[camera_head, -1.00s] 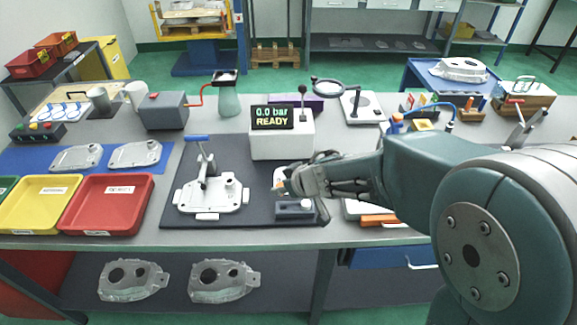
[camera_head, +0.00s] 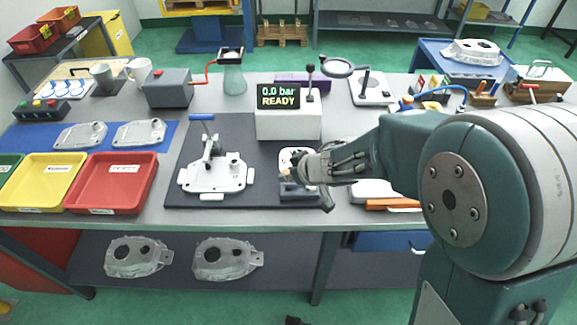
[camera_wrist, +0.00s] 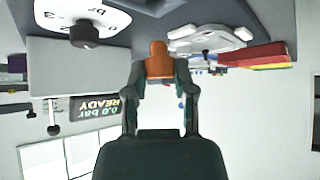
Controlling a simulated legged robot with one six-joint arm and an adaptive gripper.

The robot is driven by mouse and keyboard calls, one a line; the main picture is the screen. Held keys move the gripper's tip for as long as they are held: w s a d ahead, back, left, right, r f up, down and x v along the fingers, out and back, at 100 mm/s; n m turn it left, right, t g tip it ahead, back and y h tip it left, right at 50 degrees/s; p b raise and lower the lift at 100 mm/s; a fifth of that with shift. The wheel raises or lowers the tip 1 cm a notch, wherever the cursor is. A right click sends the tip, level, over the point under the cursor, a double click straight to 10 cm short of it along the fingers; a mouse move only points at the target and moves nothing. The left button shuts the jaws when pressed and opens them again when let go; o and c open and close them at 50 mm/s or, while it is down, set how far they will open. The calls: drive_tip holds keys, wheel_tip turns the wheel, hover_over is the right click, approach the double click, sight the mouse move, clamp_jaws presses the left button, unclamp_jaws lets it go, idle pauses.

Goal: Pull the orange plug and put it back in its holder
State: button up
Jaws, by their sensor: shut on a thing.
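The orange plug (camera_wrist: 159,62) is between the fingertips of my gripper (camera_wrist: 160,84) in the wrist view. My gripper is shut on it. In the head view my gripper (camera_head: 296,172) is over the front right part of the dark mat, and the plug is mostly hidden there by the fingers. A dark grey block (camera_head: 297,191), perhaps the holder, lies just below the fingertips in that view. I cannot tell whether the plug touches it. A white casting in a clamp fixture (camera_head: 214,178) with a blue-handled lever is left of my gripper.
A white box with a display (camera_head: 289,122) reading "0.0 bar READY" stands behind my gripper. A white plate (camera_head: 293,155) lies close behind the fingers. Red (camera_head: 112,207) and yellow (camera_head: 40,207) trays are at left. An orange-handled tool (camera_head: 392,206) lies at the front right.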

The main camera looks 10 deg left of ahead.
sight(284, 186)
drive_tip(key=shift+d+f, duration=0.1)
drive_tip(key=shift+f, duration=1.05)
drive_tip(key=shift+f, duration=1.15)
idle(0.8)
drive_tip(key=o, duration=0.8)
drive_tip(key=v, duration=1.2)
